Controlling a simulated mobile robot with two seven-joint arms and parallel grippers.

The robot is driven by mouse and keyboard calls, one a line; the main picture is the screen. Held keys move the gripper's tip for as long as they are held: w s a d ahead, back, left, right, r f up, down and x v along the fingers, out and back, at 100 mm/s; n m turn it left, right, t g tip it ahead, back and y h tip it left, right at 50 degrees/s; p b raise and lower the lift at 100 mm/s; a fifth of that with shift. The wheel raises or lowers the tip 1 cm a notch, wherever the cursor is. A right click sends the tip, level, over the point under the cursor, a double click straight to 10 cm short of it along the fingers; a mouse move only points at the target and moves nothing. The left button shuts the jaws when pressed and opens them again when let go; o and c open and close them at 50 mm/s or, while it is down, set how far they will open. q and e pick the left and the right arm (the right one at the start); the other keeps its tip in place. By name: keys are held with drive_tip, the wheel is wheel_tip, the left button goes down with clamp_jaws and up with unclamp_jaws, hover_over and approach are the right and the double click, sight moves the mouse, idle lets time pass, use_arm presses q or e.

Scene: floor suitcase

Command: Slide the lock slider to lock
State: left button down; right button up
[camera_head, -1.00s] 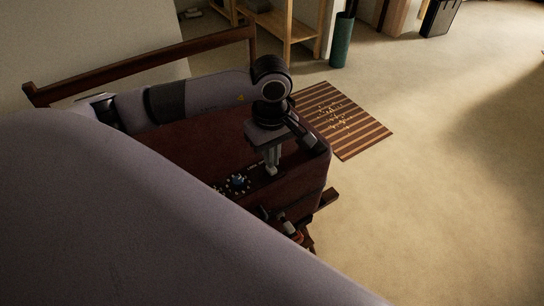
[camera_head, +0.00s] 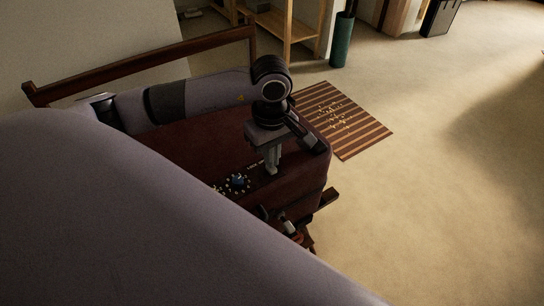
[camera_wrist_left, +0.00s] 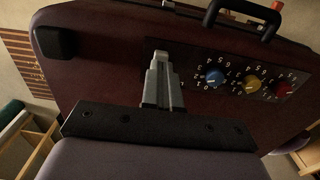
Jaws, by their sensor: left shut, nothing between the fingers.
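The dark red suitcase (camera_head: 190,147) lies on a wooden rack, and it also shows in the left wrist view (camera_wrist_left: 104,62). Its black lock panel has a blue dial (camera_wrist_left: 215,77), a yellow dial (camera_wrist_left: 251,83) and a red dial (camera_wrist_left: 281,89). My left gripper (camera_head: 271,171) is shut and empty, pointing down at the end of the panel beside the dials. In the wrist view its fingertips (camera_wrist_left: 161,56) cover that end of the panel, and I cannot make out the lock slider. My right gripper cannot be made out.
A wooden rack bar (camera_head: 150,63) runs behind the suitcase. A striped mat (camera_head: 358,137) lies beyond it, and a green cylinder (camera_head: 341,40) stands farther back. The carpet at right is clear.

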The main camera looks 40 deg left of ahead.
sight(257, 179)
use_arm(q)
drive_tip(key=shift+f+b, duration=0.45)
drive_tip(key=shift+f, duration=0.1)
drive_tip(key=shift+s, duration=0.1)
drive_tip(key=shift+s+a+f, duration=0.1)
drive_tip(key=shift+s+a, duration=0.25)
drive_tip(key=shift+s, duration=0.45)
drive_tip(key=shift+s+a+f, duration=0.1)
drive_tip(key=shift+s+a, duration=0.2)
drive_tip(key=shift+s, duration=0.6)
wheel_tip(257, 179, up, 6)
drive_tip(key=p, duration=0.3)
drive_tip(key=shift+r, duration=0.2)
idle(0.5)
